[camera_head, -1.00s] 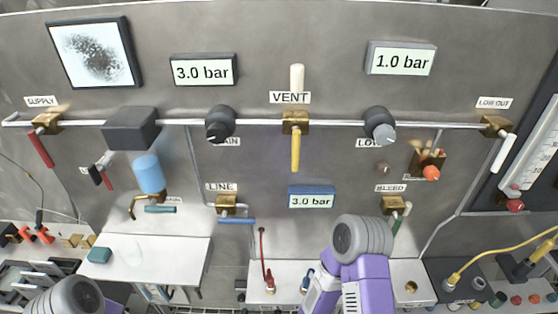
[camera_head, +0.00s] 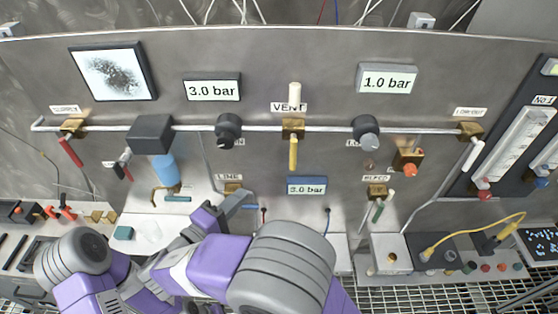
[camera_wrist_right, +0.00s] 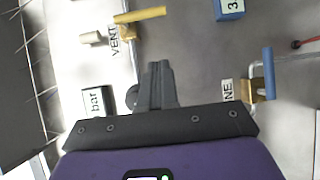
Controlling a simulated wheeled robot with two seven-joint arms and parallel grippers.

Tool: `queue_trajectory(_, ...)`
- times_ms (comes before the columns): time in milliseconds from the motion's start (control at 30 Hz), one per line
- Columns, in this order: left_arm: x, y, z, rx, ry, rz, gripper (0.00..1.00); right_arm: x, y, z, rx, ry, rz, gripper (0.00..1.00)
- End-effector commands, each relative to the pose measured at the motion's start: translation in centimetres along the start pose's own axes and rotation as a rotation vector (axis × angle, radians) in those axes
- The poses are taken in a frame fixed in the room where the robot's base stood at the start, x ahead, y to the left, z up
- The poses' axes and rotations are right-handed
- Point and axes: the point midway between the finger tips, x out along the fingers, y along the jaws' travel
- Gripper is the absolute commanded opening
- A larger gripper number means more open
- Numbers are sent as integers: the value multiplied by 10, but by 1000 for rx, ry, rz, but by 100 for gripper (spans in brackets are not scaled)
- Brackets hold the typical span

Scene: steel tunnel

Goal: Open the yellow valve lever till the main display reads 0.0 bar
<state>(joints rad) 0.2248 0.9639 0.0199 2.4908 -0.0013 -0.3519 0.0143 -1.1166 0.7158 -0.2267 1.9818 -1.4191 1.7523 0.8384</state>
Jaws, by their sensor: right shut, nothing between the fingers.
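The yellow valve lever (camera_head: 293,154) hangs straight down from the brass VENT valve (camera_head: 293,129); in the right wrist view the lever (camera_wrist_right: 142,15) is at the top. The upper left display (camera_head: 212,89) reads 3.0 bar, and the small blue-framed display (camera_head: 307,187) also reads 3.0 bar. The upper right display (camera_head: 387,79) reads 1.0 bar. My right gripper (camera_head: 239,198) is left of and below the yellow lever, near the LINE valve. In the right wrist view the gripper (camera_wrist_right: 158,68) is shut and empty, apart from the lever. My left gripper is out of view.
A LINE valve with a blue lever (camera_wrist_right: 268,72) is close to my right gripper. Dark regulator knobs (camera_head: 228,130) and (camera_head: 366,132) flank the VENT valve on the pipe. A BLEED valve (camera_head: 377,192) is lower right. The panel around the yellow lever is clear.

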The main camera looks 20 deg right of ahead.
Motion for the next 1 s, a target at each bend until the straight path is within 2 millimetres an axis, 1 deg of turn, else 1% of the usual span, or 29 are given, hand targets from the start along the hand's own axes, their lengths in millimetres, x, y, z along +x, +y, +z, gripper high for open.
queue_trajectory(33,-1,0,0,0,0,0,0,-3,7,0,15,3,18,0)
queue_trajectory(100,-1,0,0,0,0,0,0,-4,10,0,23,4,30,0)
queue_trajectory(367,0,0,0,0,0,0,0,-4,9,0,20,3,27,0)
queue_trajectory(467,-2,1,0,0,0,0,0,1,9,0,19,2,27,0)
queue_trajectory(533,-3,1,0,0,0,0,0,7,10,0,19,1,27,0)
queue_trajectory(667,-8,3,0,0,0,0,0,29,11,0,17,-1,26,0)
queue_trajectory(900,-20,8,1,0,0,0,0,81,12,1,16,-2,25,0)
queue_trajectory(1000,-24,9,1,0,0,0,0,101,13,1,15,-1,25,0)
